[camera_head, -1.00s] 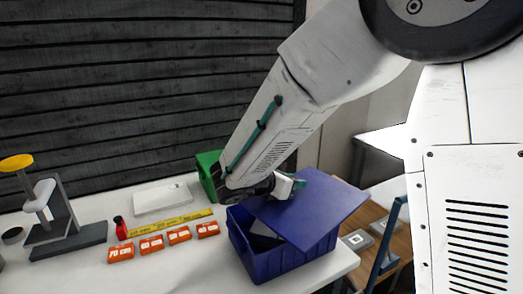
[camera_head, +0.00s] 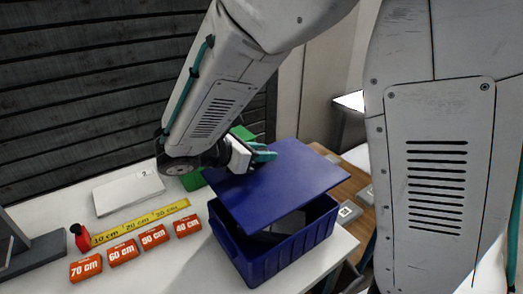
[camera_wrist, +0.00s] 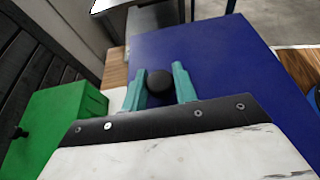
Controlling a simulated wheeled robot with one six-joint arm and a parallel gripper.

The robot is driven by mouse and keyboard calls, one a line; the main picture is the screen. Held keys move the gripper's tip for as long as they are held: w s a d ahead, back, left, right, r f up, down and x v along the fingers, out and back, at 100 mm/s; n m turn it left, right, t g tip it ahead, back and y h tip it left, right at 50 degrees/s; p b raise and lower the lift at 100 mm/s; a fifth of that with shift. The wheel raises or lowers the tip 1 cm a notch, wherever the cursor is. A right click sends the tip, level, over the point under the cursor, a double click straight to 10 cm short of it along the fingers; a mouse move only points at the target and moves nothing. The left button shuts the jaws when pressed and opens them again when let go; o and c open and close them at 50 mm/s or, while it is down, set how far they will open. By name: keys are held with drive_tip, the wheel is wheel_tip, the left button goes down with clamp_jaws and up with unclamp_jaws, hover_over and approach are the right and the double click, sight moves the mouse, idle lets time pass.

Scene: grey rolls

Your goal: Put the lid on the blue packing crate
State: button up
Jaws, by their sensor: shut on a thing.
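The blue packing crate (camera_head: 268,262) stands on the white table near its right edge. A flat blue lid (camera_head: 280,188) is over it, offset toward the back, so the crate's front opening shows with something grey inside. The lid looks above the rim; whether it touches anywhere I cannot tell. My gripper (camera_head: 264,153) is at the lid's back left part. In the wrist view its teal fingers (camera_wrist: 160,84) are closed around the lid's round black knob (camera_wrist: 159,83), with the blue lid (camera_wrist: 215,75) beyond. The crate is hidden in the wrist view.
A green box (camera_head: 192,180) is close behind the crate, also at left in the wrist view (camera_wrist: 50,130). Orange distance blocks (camera_head: 122,252), a yellow ruler (camera_head: 140,222), a red-and-black item (camera_head: 81,237) and a white panel (camera_head: 128,192) lie left. A wooden surface is right of the table.

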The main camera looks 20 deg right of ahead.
sight(235, 182)
drive_tip(key=shift+a, duration=0.15)
drive_tip(key=shift+f, duration=0.1)
wheel_tip(235, 182, down, 8)
drive_tip(key=shift+f, duration=0.2)
idle(0.4)
drive_tip(key=o, duration=1.1)
drive_tip(key=shift+o, duration=0.2)
drive_tip(key=v, duration=0.8)
